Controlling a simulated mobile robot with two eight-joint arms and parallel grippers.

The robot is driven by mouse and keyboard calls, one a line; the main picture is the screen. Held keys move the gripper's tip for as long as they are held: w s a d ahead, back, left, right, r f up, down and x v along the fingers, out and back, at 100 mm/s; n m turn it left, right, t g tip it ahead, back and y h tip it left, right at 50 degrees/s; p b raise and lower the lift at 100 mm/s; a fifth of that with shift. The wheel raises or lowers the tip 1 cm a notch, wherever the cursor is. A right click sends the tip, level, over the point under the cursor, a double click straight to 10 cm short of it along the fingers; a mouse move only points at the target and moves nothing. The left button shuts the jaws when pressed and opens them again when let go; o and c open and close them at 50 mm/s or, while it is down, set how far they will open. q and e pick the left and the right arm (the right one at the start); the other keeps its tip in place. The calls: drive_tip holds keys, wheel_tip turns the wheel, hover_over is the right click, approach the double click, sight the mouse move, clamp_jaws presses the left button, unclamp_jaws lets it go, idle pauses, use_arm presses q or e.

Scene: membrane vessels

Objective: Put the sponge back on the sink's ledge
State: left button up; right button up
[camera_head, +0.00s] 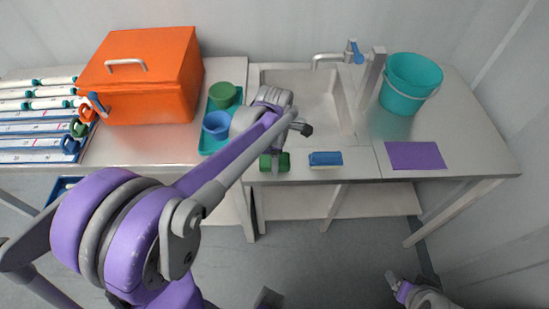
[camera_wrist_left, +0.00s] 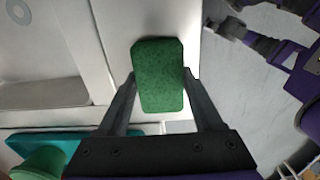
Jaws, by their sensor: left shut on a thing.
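The green sponge (camera_head: 281,161) is at the front ledge of the sink counter, left of a blue block. It shows large in the left wrist view (camera_wrist_left: 158,75), between the two fingers. My left gripper (camera_wrist_left: 159,78) is shut on the sponge's long sides. In the head view my left arm partly hides the sponge. Whether the sponge touches the ledge (camera_wrist_left: 118,20) below is hard to tell. The sink (camera_head: 308,90) lies behind the ledge. My right gripper (camera_head: 393,278) is low at the right, away from the counter, its jaws too small to judge.
A blue block with a pale base (camera_head: 326,158) lies on the ledge right of the sponge. A purple cloth (camera_head: 415,155) and teal bucket (camera_head: 410,83) are farther right. A teal tray (camera_head: 207,142) with green (camera_head: 223,94) and blue cups (camera_head: 215,125) stands left, near an orange box (camera_head: 150,85).

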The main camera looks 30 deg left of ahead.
use_arm(q)
drive_tip(key=shift+f, duration=0.2)
drive_tip(key=o, duration=1.3)
drive_tip(key=shift+r, duration=0.15)
drive_tip(key=shift+r, duration=0.35)
wheel_tip(320, 180, up, 11)
drive_tip(key=p, duration=0.1)
drive_tip(key=s+d+f+m+t, duration=0.1)
drive_tip(key=s+d+f+m, duration=0.1)
drive_tip(key=m, duration=0.6)
drive_tip(key=s+d+f+m+t, duration=0.2)
drive_tip(key=s+f+m, duration=0.2)
drive_tip(key=s+m, duration=0.3)
drive_tip(key=s+d+f+m+t, duration=0.2)
drive_tip(key=s+m, duration=0.3)
drive_tip(key=m, duration=0.4)
drive_tip(key=shift+s+d+f, duration=0.25)
drive_tip(key=shift+d+f, duration=0.35)
drive_tip(key=shift+f, duration=0.15)
